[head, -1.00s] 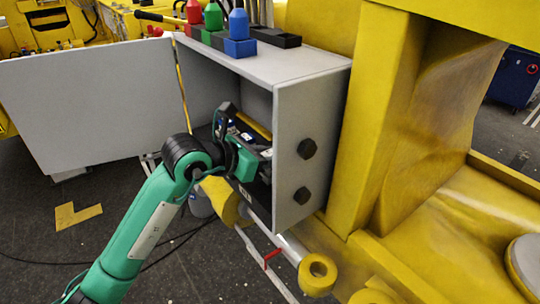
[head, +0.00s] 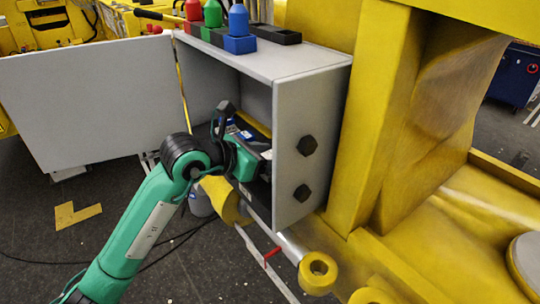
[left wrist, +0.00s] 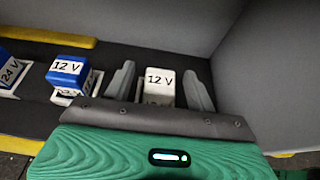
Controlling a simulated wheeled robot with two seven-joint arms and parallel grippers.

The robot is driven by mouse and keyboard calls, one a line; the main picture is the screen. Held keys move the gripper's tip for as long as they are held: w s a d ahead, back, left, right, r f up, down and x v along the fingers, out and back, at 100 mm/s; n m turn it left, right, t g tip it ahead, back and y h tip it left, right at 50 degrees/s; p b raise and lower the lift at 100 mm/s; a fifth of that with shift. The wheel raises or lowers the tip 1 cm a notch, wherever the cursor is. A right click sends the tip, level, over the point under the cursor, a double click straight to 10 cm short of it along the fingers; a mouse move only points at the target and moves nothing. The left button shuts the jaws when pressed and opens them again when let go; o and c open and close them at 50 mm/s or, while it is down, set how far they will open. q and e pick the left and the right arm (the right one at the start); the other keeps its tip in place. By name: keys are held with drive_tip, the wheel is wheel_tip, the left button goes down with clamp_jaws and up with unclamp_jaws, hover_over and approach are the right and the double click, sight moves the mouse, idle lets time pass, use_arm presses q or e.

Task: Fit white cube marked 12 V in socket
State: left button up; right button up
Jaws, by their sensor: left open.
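The white cube marked 12 V (left wrist: 159,80) stands upright in the left wrist view, between the two grey fingers of my left gripper (left wrist: 161,83). There are gaps on both sides, so the gripper is open around it and not clamped. The cube's lower front is partly hidden by the gripper's edge, and I cannot tell how deep it sits in a socket. In the head view my left gripper (head: 248,160) reaches into the open grey cabinet (head: 312,110), whose side wall hides the fingertips. My right gripper is not in view.
A blue cube marked 12 V (left wrist: 67,71) sits in a white socket to the left, with a blue 24 V cube (left wrist: 10,72) beyond it. The cabinet wall (left wrist: 265,75) is close on the right. Red, green and blue pegs (head: 238,22) stand on the cabinet top.

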use_arm(q)
drive_tip(key=b+v, duration=0.5)
drive_tip(key=v, duration=0.8)
drive_tip(key=shift+s+a+r, duration=0.15)
drive_tip(key=shift+a, duration=0.1)
